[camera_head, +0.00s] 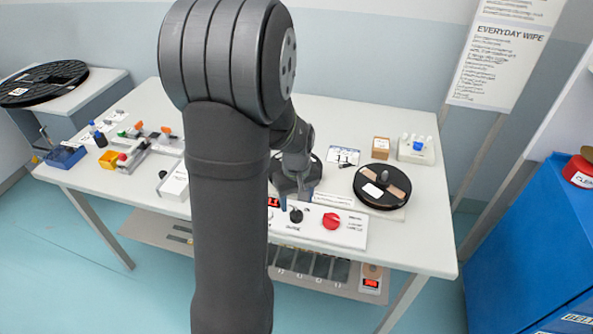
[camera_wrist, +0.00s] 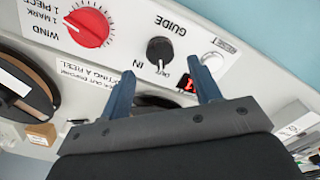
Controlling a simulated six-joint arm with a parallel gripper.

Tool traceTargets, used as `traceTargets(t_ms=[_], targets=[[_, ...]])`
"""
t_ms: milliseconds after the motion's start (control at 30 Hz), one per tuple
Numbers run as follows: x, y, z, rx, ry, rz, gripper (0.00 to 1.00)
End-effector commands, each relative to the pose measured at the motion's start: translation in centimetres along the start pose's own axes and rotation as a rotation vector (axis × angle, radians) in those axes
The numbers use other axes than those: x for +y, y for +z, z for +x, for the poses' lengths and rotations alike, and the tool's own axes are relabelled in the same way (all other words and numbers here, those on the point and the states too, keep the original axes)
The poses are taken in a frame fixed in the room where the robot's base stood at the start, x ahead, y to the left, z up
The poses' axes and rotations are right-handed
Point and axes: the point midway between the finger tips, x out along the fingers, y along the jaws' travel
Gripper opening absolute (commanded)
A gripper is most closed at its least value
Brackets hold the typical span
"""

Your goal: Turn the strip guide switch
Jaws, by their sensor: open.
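The strip guide switch is a black knob (camera_wrist: 160,50) labelled GUIDE, with IN and OUT marks, on a white control panel (camera_wrist: 125,45). In the head view the black knob (camera_head: 296,215) sits near the panel's middle. My gripper (camera_wrist: 166,83) is open and empty, its two blue fingers pointing toward the knob from either side, with the knob just beyond the fingertips. In the head view my gripper (camera_head: 297,200) is above the panel, partly hidden by my arm. I cannot tell whether a finger touches the knob.
A red WIND knob (camera_wrist: 87,27) is beside the black knob. A red display (camera_wrist: 187,84) and a white RESET button (camera_wrist: 212,61) are on its other side. A black reel (camera_head: 382,186) lies to the right on the table (camera_head: 425,235). Several small parts are at the left.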

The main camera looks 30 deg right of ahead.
Motion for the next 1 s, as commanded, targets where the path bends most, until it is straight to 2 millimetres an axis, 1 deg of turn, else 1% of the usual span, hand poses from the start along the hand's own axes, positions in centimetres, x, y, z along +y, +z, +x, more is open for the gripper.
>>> traceTargets(t_ms=[33,300,400,500,600,700,1000], targets=[[0.0,-0.1,-1.3,0.005,0.004,0.000,0.57],[0.1,-0.1,-7.8,0.004,0.003,0.000,0.57],[0.0,0.0,-9.8,0.003,0.003,0.000,0.57],[0.0,0.0,-11.2,0.002,0.002,-0.001,0.57],[0.0,0.0,-12.1,0.001,0.001,-0.001,0.57],[0.0,0.0,-12.6,0.000,0.000,-0.001,0.57],[0.0,0.0,-12.7,-0.001,0.000,-0.001,0.57]])
